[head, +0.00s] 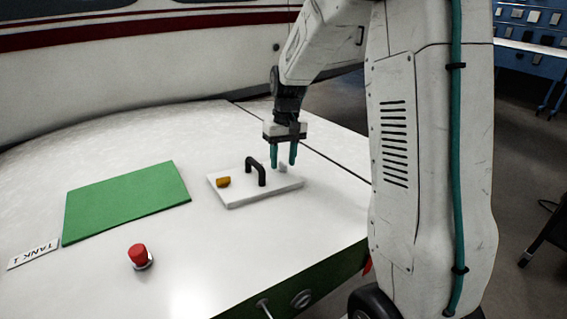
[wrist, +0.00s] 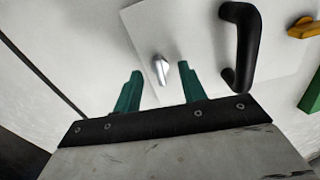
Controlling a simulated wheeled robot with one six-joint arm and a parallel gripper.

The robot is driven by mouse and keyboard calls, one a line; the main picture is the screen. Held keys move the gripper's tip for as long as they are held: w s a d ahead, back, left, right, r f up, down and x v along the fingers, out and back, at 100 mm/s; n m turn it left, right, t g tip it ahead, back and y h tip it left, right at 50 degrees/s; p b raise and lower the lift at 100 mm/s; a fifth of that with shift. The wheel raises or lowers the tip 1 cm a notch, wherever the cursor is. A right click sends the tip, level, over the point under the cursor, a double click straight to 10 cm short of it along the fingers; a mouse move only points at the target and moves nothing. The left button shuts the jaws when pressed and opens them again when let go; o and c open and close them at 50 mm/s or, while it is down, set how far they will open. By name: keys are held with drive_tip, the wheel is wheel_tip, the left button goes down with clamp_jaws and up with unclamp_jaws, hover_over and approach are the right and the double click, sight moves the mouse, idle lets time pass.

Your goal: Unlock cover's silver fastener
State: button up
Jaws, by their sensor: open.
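The cover (head: 240,196) is a white plate lying on the white table top, with a black arched handle (head: 256,171) in its middle. The silver fastener (head: 283,168) is a small knob at the cover's right end, partly behind my gripper's fingers in the head view. My gripper (head: 282,158) points down with its two teal fingers apart, close to the fastener. In the wrist view the silver fastener (wrist: 159,69) shows beyond and between the open fingertips of my gripper (wrist: 160,72). Nothing is between the fingers that I can see as gripped. A yellow fastener (head: 223,182) sits at the cover's left end.
A green mat (head: 125,201) lies left of the cover, beside a "TANK 1" label (head: 33,254). A red button (head: 138,254) stands near the front. The table (head: 215,255) is bare between these. A white curved body with a red stripe (head: 150,32) rises behind.

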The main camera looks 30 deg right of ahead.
sight(284, 164)
drive_tip(key=shift+w+d+r, duration=0.1)
drive_tip(key=shift+d+r, duration=0.05)
drive_tip(key=shift+r, duration=0.9)
drive_tip(key=shift+w+d+r, duration=0.1)
drive_tip(key=shift+r, duration=0.95)
drive_tip(key=shift+s+f, duration=0.1)
drive_tip(key=shift+s, duration=0.15)
drive_tip(key=shift+m+g, duration=0.3)
drive_tip(key=shift+g, duration=0.2)
drive_tip(key=s, duration=0.2)
drive_tip(key=s+a, duration=0.1)
drive_tip(key=s, duration=0.1)
drive_tip(key=shift+s+a+f, duration=0.1)
drive_tip(key=shift+s+a, duration=0.05)
drive_tip(key=shift+s, duration=0.1)
drive_tip(key=s+a+r+t, duration=0.1)
drive_tip(key=s+a+r, duration=0.1)
drive_tip(key=s, duration=0.6)
drive_tip(key=s+a+r+n+t+h, duration=0.1)
drive_tip(key=s+a+r, duration=0.2)
drive_tip(key=s, duration=0.5)
drive_tip(key=s+a+r+t, duration=0.1)
drive_tip(key=s+a+r, duration=0.2)
drive_tip(key=s+a, duration=0.2)
drive_tip(key=s, duration=0.3)
drive_tip(key=shift+s+r+n, duration=0.15)
drive_tip(key=shift+s+n, duration=0.25)
